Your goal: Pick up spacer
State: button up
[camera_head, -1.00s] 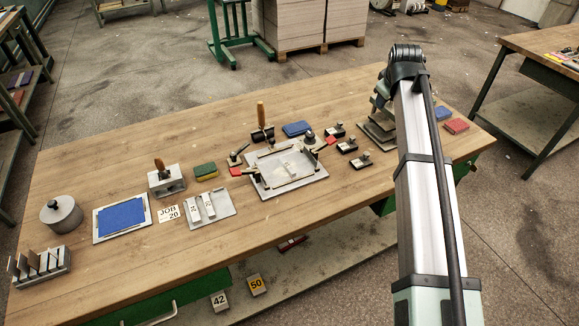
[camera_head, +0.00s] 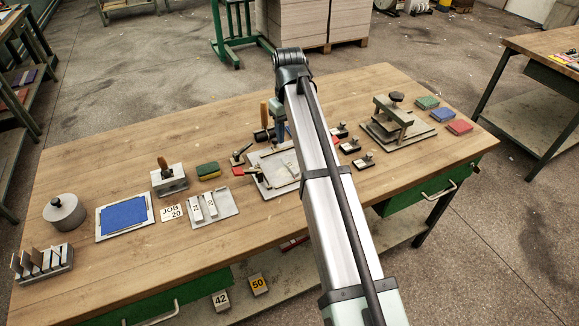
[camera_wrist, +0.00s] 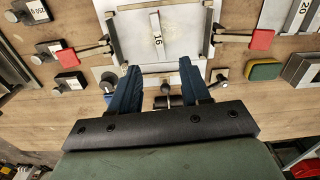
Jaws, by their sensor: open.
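In the wrist view a narrow pale bar (camera_wrist: 157,28) with a number, likely a spacer, lies on the metal plate (camera_wrist: 187,18) inside its frame. My gripper (camera_wrist: 158,66) is open, with its two blue fingers spread and nothing held. The fingertips are over the plate's edge, apart from the bar. A dark knobbed piece (camera_wrist: 167,92) shows between the fingers. In the head view two white numbered blocks (camera_head: 196,209) lie on a grey tray (camera_head: 228,206). There my arm hides part of the plate (camera_head: 270,186), and the bar cannot be made out.
Red-ended clamps (camera_wrist: 262,39) flank the plate. A press (camera_head: 394,118) stands farther right. The front strip of the wooden table is mostly clear.

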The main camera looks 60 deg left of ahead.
aim_at(290, 164)
notch_tip(290, 164, down, 12)
jog(key=shift+w+a+f, duration=0.1)
jog(key=shift+w, duration=0.05)
grip_shut()
dwell(0.8)
